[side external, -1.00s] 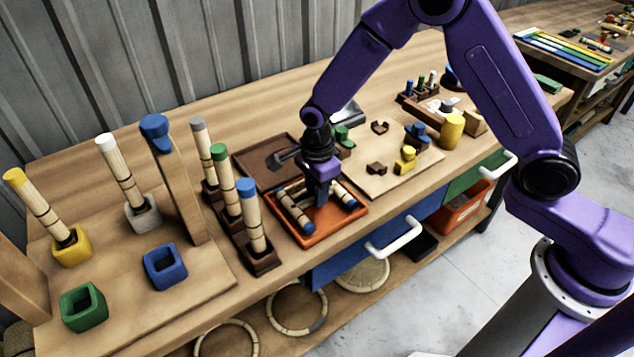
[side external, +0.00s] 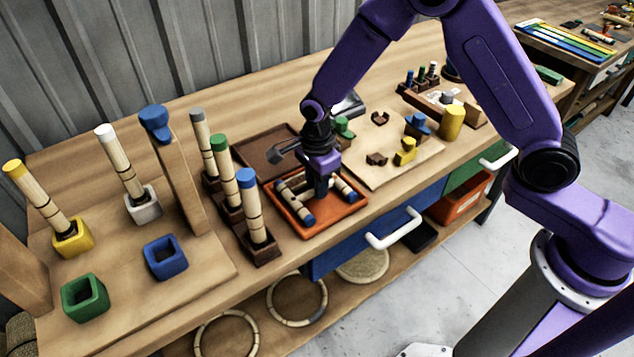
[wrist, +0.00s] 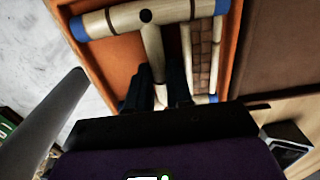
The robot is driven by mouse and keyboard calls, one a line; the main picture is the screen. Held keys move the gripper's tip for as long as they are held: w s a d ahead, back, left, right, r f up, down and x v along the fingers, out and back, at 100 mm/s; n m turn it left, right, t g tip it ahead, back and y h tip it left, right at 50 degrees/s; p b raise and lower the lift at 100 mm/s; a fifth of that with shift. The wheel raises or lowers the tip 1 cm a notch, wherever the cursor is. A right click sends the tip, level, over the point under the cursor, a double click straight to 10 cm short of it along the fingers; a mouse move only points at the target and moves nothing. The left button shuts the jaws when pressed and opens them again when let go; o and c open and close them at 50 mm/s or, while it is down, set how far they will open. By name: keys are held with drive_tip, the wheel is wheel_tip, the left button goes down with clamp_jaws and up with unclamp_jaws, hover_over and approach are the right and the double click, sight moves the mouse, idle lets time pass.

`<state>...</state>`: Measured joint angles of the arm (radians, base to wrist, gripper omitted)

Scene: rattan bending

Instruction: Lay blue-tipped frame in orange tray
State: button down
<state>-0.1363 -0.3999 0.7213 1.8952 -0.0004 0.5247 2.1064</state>
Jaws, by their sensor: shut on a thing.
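The blue-tipped frame (side external: 296,206) is made of pale rattan poles with blue ends. It lies within the rim of the orange tray (side external: 318,228) in the side view, low over or on its floor; I cannot tell which. My gripper (side external: 320,190) points down over the tray and is shut on the frame's middle pole. In the wrist view, the frame (wrist: 150,17) shows a long pole with blue ends and a crosspiece running between my gripper's fingers (wrist: 158,95). The orange tray (wrist: 112,62) shows beneath it. The fingers hide part of the crosspiece.
A brown tray (side external: 262,150) lies behind the orange one. A rack with upright poles (side external: 250,215) stands close on the left. A board with yellow, blue and brown blocks (side external: 385,165) lies to the right. A blue drawer with a white handle (side external: 393,232) is below the front edge.

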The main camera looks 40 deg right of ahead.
drive_tip(key=shift+f, duration=0.2)
idle(0.3)
drive_tip(key=c, duration=0.9)
unclamp_jaws()
drive_tip(key=shift+c, duration=0.2)
drive_tip(key=shift+r, duration=4.5)
